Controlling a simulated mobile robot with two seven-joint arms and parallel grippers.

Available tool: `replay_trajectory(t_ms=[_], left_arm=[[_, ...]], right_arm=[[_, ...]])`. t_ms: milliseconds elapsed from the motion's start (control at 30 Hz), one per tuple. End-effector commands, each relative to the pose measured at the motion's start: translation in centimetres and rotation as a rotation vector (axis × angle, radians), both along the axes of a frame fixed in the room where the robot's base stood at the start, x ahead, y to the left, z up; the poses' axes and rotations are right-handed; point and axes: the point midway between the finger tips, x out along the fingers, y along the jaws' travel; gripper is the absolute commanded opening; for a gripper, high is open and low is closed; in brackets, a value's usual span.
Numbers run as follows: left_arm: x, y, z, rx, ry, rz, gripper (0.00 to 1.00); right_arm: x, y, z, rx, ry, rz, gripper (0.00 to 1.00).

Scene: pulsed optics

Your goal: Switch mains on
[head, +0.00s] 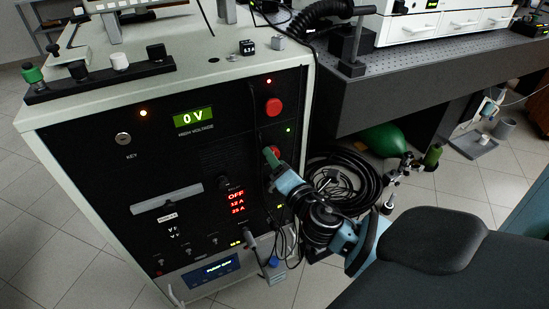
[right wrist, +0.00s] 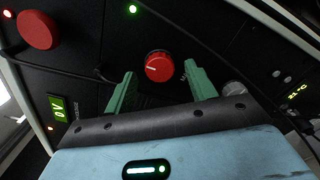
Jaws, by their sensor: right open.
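A red rotary knob (right wrist: 160,66) with a white pointer mark is on the black front panel (head: 80,150) of the power cabinet. In the head view the knob (head: 276,151) is largely hidden by my right gripper (head: 271,157). In the right wrist view my right gripper (right wrist: 160,80) is open, its two green fingers on either side of the knob, which shows between and beyond their tips. I cannot tell whether they touch it. A label beside the knob is mostly hidden. The high voltage display (head: 193,118) reads 0 V. My left gripper is not in view.
A larger red button (head: 273,107) is above the knob; it also shows in the right wrist view (right wrist: 36,30). A green lamp (head: 289,130) is lit nearby. A key switch (head: 123,139) is on the left. Black coiled hoses (head: 345,180) lie right of the cabinet under the optical table (head: 430,80).

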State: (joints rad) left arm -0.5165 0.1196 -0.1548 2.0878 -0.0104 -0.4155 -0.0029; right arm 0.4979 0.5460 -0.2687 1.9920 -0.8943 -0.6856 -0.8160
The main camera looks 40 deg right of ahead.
Motion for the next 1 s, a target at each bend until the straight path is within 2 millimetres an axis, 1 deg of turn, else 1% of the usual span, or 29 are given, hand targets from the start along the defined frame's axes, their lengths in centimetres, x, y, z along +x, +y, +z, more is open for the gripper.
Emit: replay_trajectory(t_ms=[33,200,500,533,800,867,1000], left_arm=[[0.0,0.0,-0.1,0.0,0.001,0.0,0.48],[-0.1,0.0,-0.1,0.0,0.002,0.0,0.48],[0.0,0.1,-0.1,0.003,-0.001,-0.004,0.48],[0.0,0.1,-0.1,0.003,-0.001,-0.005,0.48],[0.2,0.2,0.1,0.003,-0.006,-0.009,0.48],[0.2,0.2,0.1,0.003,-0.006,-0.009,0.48],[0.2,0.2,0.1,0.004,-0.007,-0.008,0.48]], right_arm=[[0.6,-0.1,0.0,-0.001,-0.001,0.001,0.56],[1.7,-0.4,0.0,-0.001,0.0,0.0,0.56],[1.9,-0.5,0.0,0.0,0.001,-0.001,0.56],[1.9,-0.5,0.0,0.0,0.001,-0.001,0.54],[1.9,-0.5,0.0,0.0,0.001,-0.001,0.19],[1.9,-0.5,0.0,0.0,0.001,-0.001,0.12],[1.9,-0.5,0.0,0.005,0.0,-0.001,0.12]])
